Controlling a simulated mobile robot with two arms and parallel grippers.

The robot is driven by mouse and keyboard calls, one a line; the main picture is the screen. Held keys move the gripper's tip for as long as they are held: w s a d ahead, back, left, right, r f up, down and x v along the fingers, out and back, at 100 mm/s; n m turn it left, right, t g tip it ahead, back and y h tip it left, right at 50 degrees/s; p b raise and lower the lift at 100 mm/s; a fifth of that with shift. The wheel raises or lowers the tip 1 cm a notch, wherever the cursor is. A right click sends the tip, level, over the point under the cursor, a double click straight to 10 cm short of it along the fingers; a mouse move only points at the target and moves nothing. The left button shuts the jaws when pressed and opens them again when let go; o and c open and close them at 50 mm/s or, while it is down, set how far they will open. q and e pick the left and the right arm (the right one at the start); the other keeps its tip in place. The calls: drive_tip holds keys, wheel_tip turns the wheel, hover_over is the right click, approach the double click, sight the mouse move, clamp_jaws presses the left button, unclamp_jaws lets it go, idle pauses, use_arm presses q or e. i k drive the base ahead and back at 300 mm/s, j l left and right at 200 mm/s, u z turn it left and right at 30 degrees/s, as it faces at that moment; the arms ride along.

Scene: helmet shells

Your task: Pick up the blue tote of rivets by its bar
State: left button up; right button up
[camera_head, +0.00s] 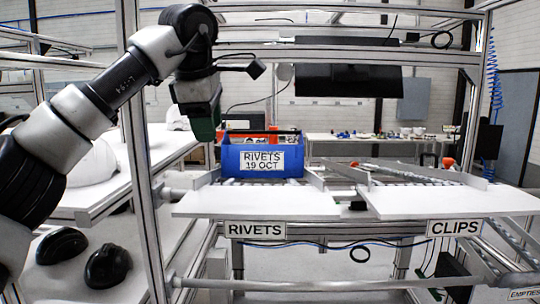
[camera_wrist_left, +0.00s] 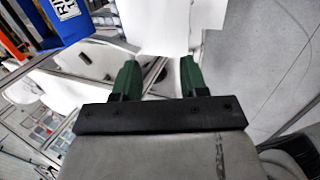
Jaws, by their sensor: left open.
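The blue tote (camera_head: 263,156) with a white label reading RIVETS 19 OCT sits on the left lane of the rack, behind the white board above the RIVETS sign. A thin bar seems to cross its top; its details are too small to tell. In the left wrist view part of the tote (camera_wrist_left: 62,22) shows at the upper left. My left gripper (camera_head: 204,135) points down just left of the tote, apart from it. Its two green fingers (camera_wrist_left: 158,75) are open with nothing between them. My right gripper is not in view.
White boards (camera_head: 270,204) front the rack above the RIVETS sign (camera_head: 255,230) and CLIPS sign (camera_head: 454,228). A rack upright (camera_head: 137,150) stands left of the tote, and a dark hanging panel (camera_head: 347,80) is above right. Dark helmet shells (camera_head: 107,266) lie at lower left.

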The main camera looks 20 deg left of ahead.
sight(237, 160)
drive_tip(key=i, duration=1.25)
